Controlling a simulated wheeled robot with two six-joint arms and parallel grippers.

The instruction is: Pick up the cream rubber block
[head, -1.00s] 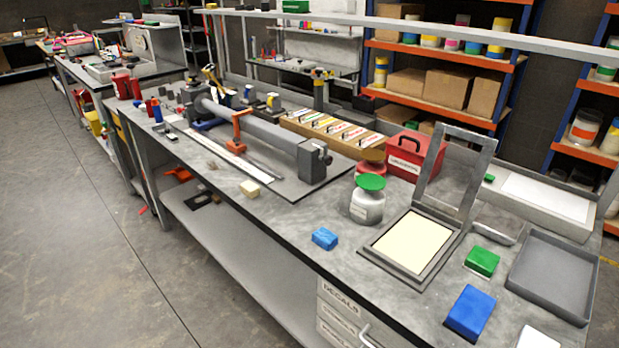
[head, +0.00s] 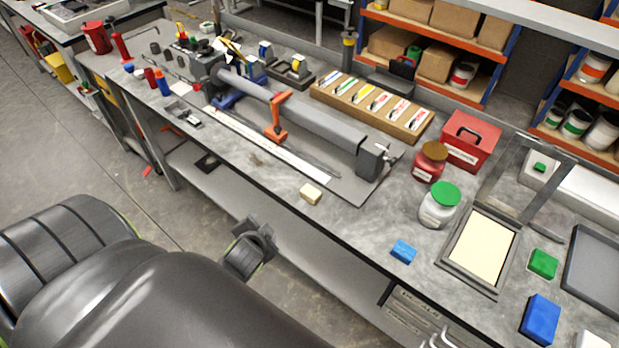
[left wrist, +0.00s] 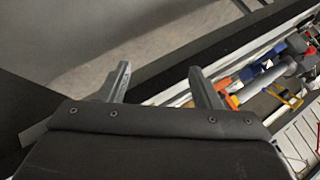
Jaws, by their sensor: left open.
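The cream rubber block (head: 311,193) lies on the grey bench top near its front edge, in front of the long grey clamp fixture. Nothing touches it. My left arm comes in large from the lower left of the head view, in front of the bench. Its far end is left of and nearer than the block, and its fingertips are not clear there. In the left wrist view my left gripper (left wrist: 165,88) is open, with nothing between its fingers. I cannot make out the block in that view. My right gripper is not in view.
A blue block (head: 403,251) lies right of the cream block. A white jar with green lid (head: 440,207) and a screen frame (head: 455,262) stand farther right. The fixture with an orange clamp (head: 276,117) is behind. Bench surface around the cream block is clear.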

